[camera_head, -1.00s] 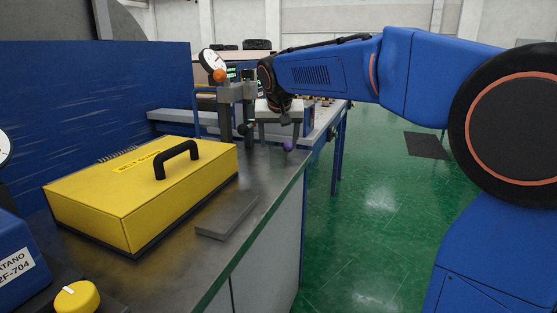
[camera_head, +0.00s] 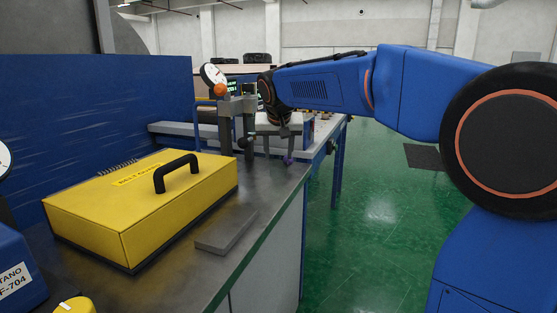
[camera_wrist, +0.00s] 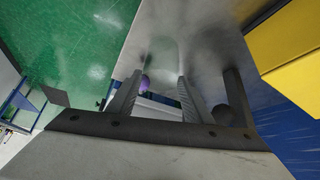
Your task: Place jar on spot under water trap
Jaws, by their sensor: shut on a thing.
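My gripper (camera_head: 279,148) is over the far part of the metal bench, beside the post stand. In the wrist view its two fingers (camera_wrist: 162,80) stand apart with a faint, clear, glass-like shape (camera_wrist: 163,52) between them. This appears to be the jar, but its outline is hard to make out. A small purple part (camera_wrist: 146,82) shows at the inner side of the left finger, and also in the head view (camera_head: 289,161). The grey post stand with an orange ball (camera_head: 220,90) may be the water trap; I cannot tell. The spot under it is not clearly visible.
A yellow case (camera_head: 125,210) with a black handle and a flat grey plate (camera_head: 227,232) lie on the bench (camera_head: 262,205). A blue panel (camera_head: 110,110) stands behind. A black ball knob (camera_head: 243,142) is close left of my gripper. Green floor is clear to the right.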

